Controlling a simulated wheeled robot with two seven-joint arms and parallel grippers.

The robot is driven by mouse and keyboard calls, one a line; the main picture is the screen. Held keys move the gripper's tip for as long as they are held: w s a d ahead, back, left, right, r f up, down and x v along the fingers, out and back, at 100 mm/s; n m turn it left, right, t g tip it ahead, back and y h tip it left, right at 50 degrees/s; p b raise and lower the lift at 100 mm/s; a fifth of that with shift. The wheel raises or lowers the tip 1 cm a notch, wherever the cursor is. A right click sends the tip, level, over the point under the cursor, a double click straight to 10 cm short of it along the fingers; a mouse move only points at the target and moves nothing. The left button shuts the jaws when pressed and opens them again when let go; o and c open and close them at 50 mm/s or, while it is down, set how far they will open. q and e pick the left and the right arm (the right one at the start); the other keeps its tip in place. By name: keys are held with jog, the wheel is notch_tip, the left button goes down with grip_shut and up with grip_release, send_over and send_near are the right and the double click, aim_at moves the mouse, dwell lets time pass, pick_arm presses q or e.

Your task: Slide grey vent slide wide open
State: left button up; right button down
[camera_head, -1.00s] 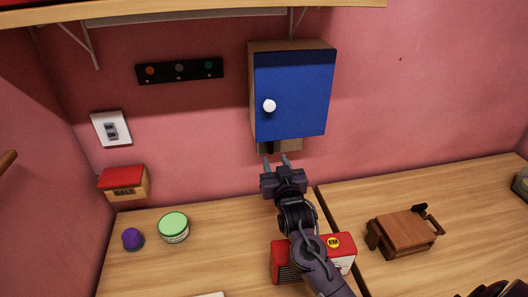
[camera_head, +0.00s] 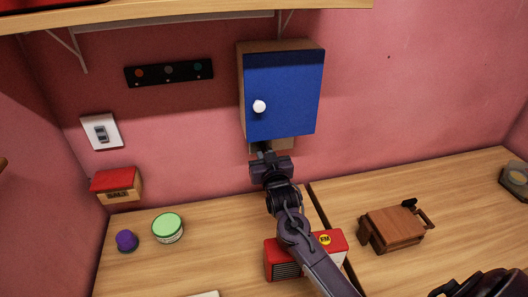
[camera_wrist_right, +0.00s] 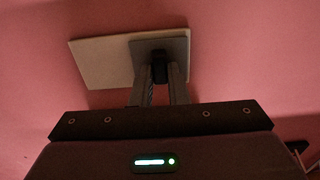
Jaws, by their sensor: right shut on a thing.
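The grey vent slide (camera_wrist_right: 180,46) is a small square plate with a black knob (camera_wrist_right: 159,68), seen close in the right wrist view. It lies over the right part of a larger pale plate (camera_wrist_right: 100,62) on the pink wall. In the head view the vent (camera_head: 284,144) shows just under the blue cabinet, partly hidden by my right gripper. My right gripper (camera_head: 264,153) is shut on the black knob, with one finger on each side of it; its fingers (camera_wrist_right: 160,85) also show in the wrist view. My left gripper is not in view.
The blue-doored cabinet (camera_head: 283,95) hangs close above the right gripper. A red radio (camera_head: 284,265) stands under my right arm.

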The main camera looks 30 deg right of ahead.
jog(key=shift+d, duration=0.15)
jog(key=d, duration=0.2)
jog(key=s+d, duration=0.1)
jog(key=d, duration=0.1)
jog(key=d+p, duration=0.1)
jog(key=d, duration=0.1)
jog(key=shift+s+d, duration=0.3)
jog(key=shift+s, duration=0.1)
jog(key=c, duration=1.4)
grip_release()
jog(key=shift+d, duration=0.1)
